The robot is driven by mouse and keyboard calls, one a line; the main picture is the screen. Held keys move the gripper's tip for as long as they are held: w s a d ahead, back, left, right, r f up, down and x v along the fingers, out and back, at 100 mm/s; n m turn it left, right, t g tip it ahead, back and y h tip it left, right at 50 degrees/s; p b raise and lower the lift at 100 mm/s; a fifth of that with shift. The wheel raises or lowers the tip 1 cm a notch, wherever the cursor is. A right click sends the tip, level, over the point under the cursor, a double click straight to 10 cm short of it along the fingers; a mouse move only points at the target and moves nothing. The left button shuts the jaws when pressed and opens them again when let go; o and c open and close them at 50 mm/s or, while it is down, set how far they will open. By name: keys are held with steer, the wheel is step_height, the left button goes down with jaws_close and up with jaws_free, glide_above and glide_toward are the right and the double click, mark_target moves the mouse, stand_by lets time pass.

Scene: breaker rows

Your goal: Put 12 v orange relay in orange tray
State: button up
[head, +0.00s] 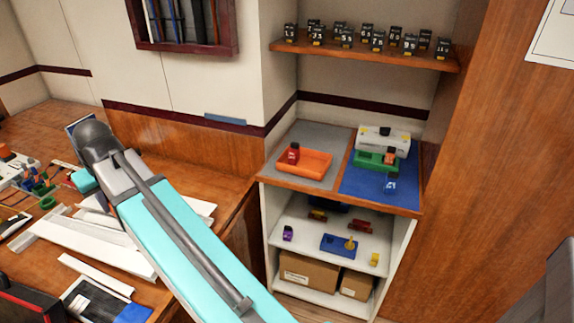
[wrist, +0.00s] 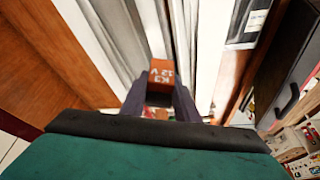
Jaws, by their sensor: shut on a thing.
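In the wrist view my gripper (wrist: 160,100) is shut on an orange relay (wrist: 172,72). White marks on the relay read "K3" and "12 V", and its lower part sits between the fingers. In the head view my arm reaches toward the workbench on the left. The gripper and the held relay cannot be made out clearly there. The orange tray (head: 318,161) stands on the grey left half of the cabinet top, away from my gripper. A small dark red block (head: 293,154) is at the tray's left side.
A green tray (head: 368,161) and a white tray (head: 398,143) stand on the blue mat (head: 405,183), with a blue block (head: 390,186) in front. Small black labelled blocks line the shelf (head: 375,53) above. White trunking (head: 95,240) and parts crowd the workbench (head: 185,180).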

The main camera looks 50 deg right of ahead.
steer(key=s+d+p, duration=0.1)
steer(key=s+d, duration=0.4)
steer(key=d, duration=0.4)
steer(key=s+d+n+p, duration=0.15)
steer(key=s+d, duration=0.25)
steer(key=d, duration=0.6)
steer(key=s+d+p, duration=0.2)
steer(key=s+d, duration=0.3)
steer(key=d, duration=0.4)
steer(key=s+d+p, duration=0.1)
steer(key=s+d, duration=0.4)
steer(key=s, duration=0.3)
steer(key=s+d+n+p, duration=0.1)
steer(key=s+d, duration=0.5)
steer(key=s, duration=0.3)
steer(key=s+d+y+p, duration=0.1)
steer(key=s+d, duration=0.4)
steer(key=s, duration=0.3)
steer(key=shift+s+d+p, duration=0.35)
steer(key=shift+s, duration=0.05)
steer(key=p, duration=0.5)
glide_toward(310, 166)
steer(key=shift+w+a+f, duration=0.1)
steer(key=shift+w+f, duration=0.15)
steer(key=shift+w, duration=0.2)
steer(key=shift+w+a+f, duration=0.15)
steer(key=shift+w+f, duration=0.05)
steer(key=shift+w, duration=0.25)
steer(key=shift+f, duration=0.2)
